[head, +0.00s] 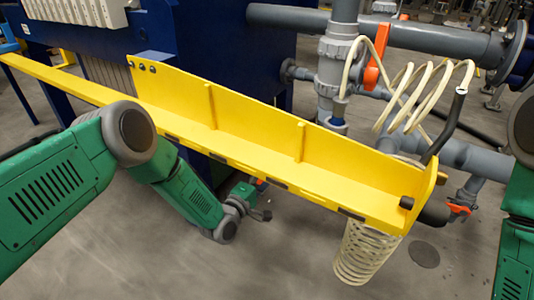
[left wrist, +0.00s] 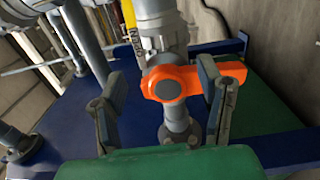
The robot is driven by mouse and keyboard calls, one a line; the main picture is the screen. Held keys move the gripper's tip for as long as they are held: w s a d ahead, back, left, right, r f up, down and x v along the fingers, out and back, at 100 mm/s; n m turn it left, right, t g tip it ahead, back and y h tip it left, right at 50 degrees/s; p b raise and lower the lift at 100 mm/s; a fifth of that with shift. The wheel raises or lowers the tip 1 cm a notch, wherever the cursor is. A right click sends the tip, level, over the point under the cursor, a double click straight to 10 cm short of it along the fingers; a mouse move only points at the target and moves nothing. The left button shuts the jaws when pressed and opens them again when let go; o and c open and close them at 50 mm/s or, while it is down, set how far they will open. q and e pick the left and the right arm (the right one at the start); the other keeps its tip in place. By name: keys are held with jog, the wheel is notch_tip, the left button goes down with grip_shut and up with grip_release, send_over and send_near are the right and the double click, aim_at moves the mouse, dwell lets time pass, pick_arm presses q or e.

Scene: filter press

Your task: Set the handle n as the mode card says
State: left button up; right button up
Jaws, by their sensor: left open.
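In the left wrist view an orange valve handle (left wrist: 194,82) with a grey round hub sits on a grey pipe fitting. The mode card is not seen. My right gripper is out of view.
A yellow tray (head: 235,118) projects over my left gripper. A large orange handle (head: 375,63) stands on a grey vertical pipe, and another orange handle (head: 461,209) sits lower right. A coiled cream hose (head: 366,250) hangs near the tray's end. The floor at front is clear.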

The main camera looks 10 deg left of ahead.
pick_arm(q)
jog(key=w+a+f+m+b, duration=0.2)
jog(key=a+f+m+b, duration=0.4)
jog(key=m, duration=1.2)
jog(key=shift+b+x, duration=0.95)
jog(key=shift+x, duration=2.8)
jog(key=shift+s+d+f, duration=0.1)
jog(key=shift+d, duration=0.1)
